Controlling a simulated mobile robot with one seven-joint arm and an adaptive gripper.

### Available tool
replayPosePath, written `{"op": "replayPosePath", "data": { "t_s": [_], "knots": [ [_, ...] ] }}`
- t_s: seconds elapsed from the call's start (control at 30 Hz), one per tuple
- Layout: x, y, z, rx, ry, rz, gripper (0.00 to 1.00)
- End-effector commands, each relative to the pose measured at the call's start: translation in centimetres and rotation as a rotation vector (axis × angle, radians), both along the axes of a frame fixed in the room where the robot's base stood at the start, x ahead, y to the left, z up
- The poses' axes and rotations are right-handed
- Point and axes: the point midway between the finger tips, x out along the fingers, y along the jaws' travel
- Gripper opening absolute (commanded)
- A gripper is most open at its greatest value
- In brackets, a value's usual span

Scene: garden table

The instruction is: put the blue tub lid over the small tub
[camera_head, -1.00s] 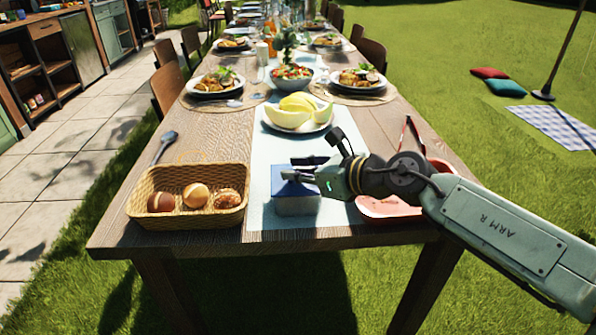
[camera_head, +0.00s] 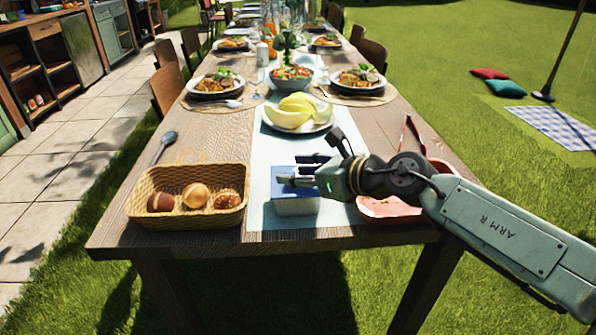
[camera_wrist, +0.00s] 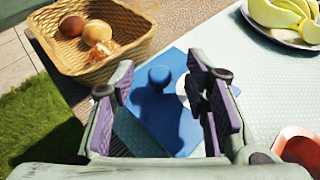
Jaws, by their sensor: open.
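The small tub (camera_head: 297,207) stands on the pale runner near the table's front edge, with pale sides. The blue lid (camera_head: 284,187) lies over its top in the head view. In the wrist view the lid (camera_wrist: 175,130) is a flat blue square with a round blue knob (camera_wrist: 159,76). My gripper (camera_head: 303,169) is just above the lid, coming from the right. In the wrist view its purple-padded fingers (camera_wrist: 165,92) are apart, on either side of the knob. Whether the lid is fully seated is hard to tell, as the fingers hide part of it.
A wicker basket (camera_head: 190,218) with bread rolls stands close on the left. A plate of melon (camera_head: 297,113) is behind the tub, and a red tray (camera_head: 388,207) is at the right, partly behind my arm.

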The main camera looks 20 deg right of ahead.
Motion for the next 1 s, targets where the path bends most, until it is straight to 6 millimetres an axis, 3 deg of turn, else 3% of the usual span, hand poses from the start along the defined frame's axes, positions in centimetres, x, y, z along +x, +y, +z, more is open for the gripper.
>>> {"op": "replayPosePath", "data": {
  "t_s": [0.17,0.6,1.0],
  "knots": [
    [0.0,0.0,1.3,-0.002,-0.001,0.0,0.42],
    [0.0,-0.1,8.9,-0.001,-0.001,-0.001,0.42],
    [0.0,0.0,10.0,0.001,0.0,0.0,0.42]
  ]
}}
